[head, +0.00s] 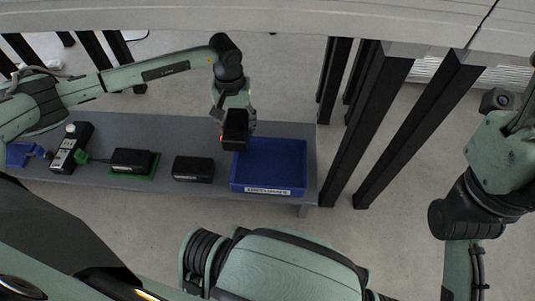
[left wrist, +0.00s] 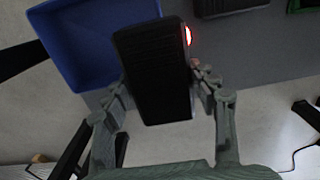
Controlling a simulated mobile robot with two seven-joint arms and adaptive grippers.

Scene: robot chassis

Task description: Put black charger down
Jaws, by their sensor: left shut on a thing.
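A black charger (head: 235,130) is held by my left gripper (head: 234,112), above the left rim of the blue bin. In the left wrist view the charger (left wrist: 155,70) sits between the two grey fingers of my left gripper (left wrist: 160,98), with a red light glowing at its side. Another black charger (head: 193,169) lies on the grey bench left of the bin. A further black charger (head: 133,161) rests on a green base. My right arm shows at the right edge, but its gripper fingers are not visible.
The blue bin (head: 270,188) with a white label stands at the right end of the grey bench (head: 210,200) and looks empty. A black and white device (head: 70,148) stands at the bench's left. Black posts (head: 372,130) rise right of the bench.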

